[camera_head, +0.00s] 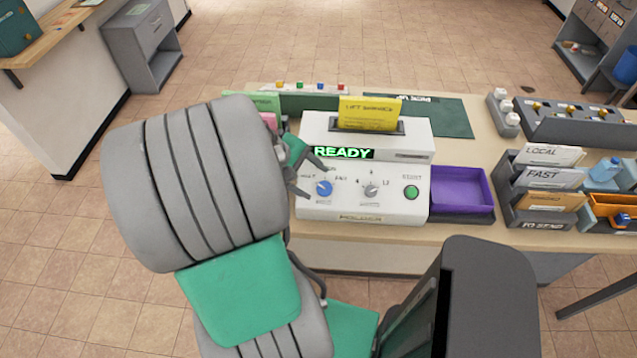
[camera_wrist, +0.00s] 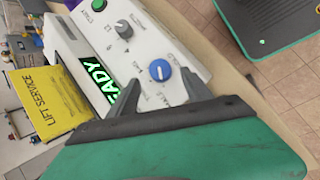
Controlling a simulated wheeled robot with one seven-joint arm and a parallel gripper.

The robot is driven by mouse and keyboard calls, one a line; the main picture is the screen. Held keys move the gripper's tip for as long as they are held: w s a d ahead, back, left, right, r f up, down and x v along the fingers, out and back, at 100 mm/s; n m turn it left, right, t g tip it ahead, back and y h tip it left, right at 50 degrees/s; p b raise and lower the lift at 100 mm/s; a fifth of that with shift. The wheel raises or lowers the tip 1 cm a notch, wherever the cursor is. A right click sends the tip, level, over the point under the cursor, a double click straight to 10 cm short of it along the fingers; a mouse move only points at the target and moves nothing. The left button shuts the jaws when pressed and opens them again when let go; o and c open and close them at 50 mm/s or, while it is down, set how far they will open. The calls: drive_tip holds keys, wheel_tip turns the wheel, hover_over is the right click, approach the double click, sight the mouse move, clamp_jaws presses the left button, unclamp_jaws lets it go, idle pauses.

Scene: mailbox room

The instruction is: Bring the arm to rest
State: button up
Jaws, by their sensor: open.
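My gripper (camera_head: 305,175) is at the left front of the white machine (camera_head: 325,208), and my grey and green arm hides part of that area. In the wrist view the two dark fingers of my gripper (camera_wrist: 158,88) are apart with nothing held between them. The blue knob (camera_wrist: 161,73) shows just past the gap between the fingertips; it also shows in the head view (camera_head: 324,188). I cannot tell how far the fingertips are from the panel. The machine's display (camera_head: 343,153) reads READY in green.
A yellow "Lift Service" card (camera_head: 370,113) stands in the machine's top slot. A grey knob (camera_head: 371,191) and a green button (camera_head: 411,192) are on its front. A purple tray (camera_head: 461,189) and a letter rack (camera_head: 540,185) stand to the right. Open floor lies beyond the table.

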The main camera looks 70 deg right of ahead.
drive_tip(key=shift+v, duration=1.95)
